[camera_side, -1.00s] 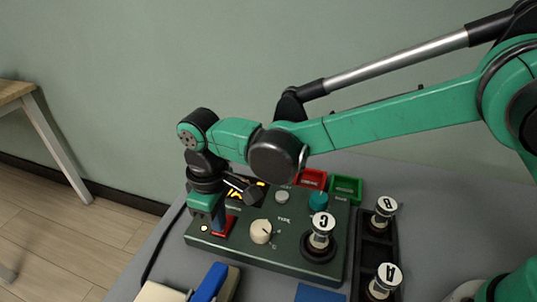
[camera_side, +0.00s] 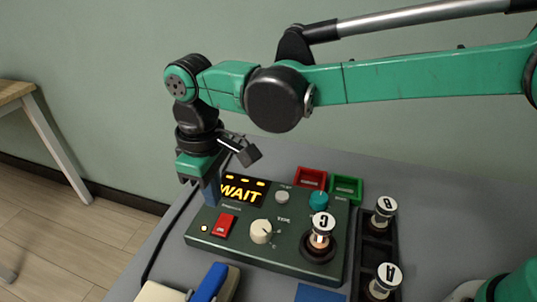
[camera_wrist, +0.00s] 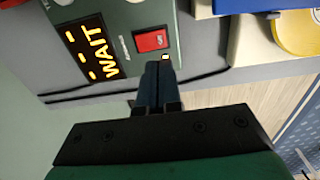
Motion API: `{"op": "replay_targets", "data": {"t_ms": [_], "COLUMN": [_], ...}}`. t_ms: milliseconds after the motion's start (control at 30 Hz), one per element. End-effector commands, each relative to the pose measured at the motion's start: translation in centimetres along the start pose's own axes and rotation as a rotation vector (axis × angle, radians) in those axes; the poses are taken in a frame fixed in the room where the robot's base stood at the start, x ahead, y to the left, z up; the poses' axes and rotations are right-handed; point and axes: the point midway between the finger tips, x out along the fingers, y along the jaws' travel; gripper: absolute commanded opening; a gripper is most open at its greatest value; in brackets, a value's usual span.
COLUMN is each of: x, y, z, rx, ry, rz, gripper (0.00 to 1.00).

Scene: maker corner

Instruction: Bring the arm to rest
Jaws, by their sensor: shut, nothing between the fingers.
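My gripper (camera_side: 209,192) is shut and empty. In the side view it hangs fingers down above the left back part of the dark green control panel (camera_side: 287,255), clear of the red rocker switch (camera_side: 225,225). In the wrist view my shut fingers (camera_wrist: 158,80) point toward the panel edge near the red switch (camera_wrist: 151,41). The panel display (camera_side: 242,190) reads WAIT in yellow letters; it also shows in the wrist view (camera_wrist: 91,53). A small yellow lamp (camera_side: 204,228) is lit beside the switch.
The panel carries a cream TYPE knob (camera_side: 261,231), a teal knob (camera_side: 319,201) and a C-topped piece (camera_side: 320,238). Pieces B (camera_side: 385,210) and A (camera_side: 386,279) stand in a dark rack at right. Red (camera_side: 311,179) and green (camera_side: 346,188) trays sit behind. A blue-and-cream object (camera_side: 212,284) lies in front.

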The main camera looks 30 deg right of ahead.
Motion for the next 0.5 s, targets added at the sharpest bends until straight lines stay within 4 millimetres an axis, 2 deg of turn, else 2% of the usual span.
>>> {"op": "replay_targets", "data": {"t_ms": [167, 267, 367, 500], "x": [-0.6, -1.9, -3.5, -5.2], "y": [0.8, 2.7, 5.4, 8.6], "z": [0.5, 1.9, 4.5, 9.1], "rx": [0.024, 0.086, 0.181, 0.330], "ry": [0.017, 0.062, 0.134, 0.248], "rz": [0.002, 0.010, 0.026, 0.061], "gripper": [0.00, 0.00, 0.00, 0.00]}}
